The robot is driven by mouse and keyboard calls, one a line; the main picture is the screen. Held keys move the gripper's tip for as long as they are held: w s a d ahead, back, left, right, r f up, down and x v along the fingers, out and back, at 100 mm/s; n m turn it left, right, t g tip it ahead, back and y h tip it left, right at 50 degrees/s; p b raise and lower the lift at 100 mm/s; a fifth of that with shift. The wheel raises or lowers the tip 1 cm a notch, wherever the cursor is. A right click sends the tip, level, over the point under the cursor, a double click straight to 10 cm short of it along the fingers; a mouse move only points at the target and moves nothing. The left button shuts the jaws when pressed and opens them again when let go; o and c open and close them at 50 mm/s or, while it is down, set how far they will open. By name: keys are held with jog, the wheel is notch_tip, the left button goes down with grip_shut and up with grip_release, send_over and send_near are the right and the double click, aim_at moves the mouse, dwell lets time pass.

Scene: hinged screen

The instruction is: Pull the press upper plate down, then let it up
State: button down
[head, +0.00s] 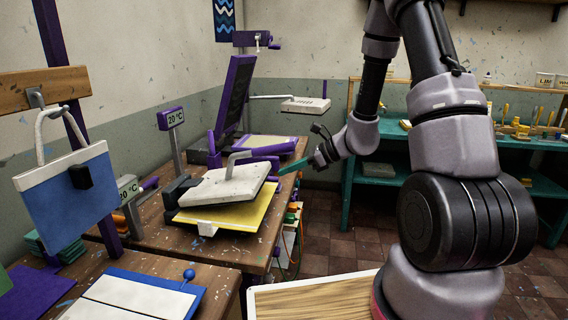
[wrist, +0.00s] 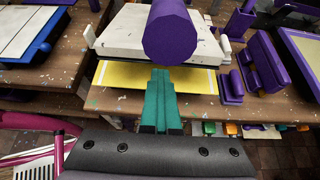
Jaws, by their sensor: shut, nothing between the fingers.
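The press's white upper plate (head: 225,187) is above a yellow lower board (head: 238,213) on the near wooden bench, with a gap between them. A purple handle bar (head: 266,150) runs out from above the plate toward my gripper. In the wrist view the white plate (wrist: 125,32) lies behind the thick purple bar end (wrist: 172,35), which hides part of it; the yellow board (wrist: 125,77) shows below. My gripper (head: 280,172) has teal fingers, shut and empty. In the wrist view its fingertips (wrist: 160,72) are just below the bar end in the picture; contact cannot be told.
A blue screen on a stand (head: 70,195) is at the left, and a blue-framed board (head: 135,294) lies at the front left. A second press with a raised white plate (head: 305,104) stands behind. Teal shelves (head: 374,181) line the back right. Tiled floor is open between.

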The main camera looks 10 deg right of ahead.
jog(key=f, duration=0.1)
jog(key=d+f, duration=0.1)
jog(key=f, duration=0.1)
jog(key=d+f, duration=0.1)
jog(key=f, duration=0.1)
jog(key=shift+s, duration=0.35)
jog(key=c, duration=1.1)
grip_release()
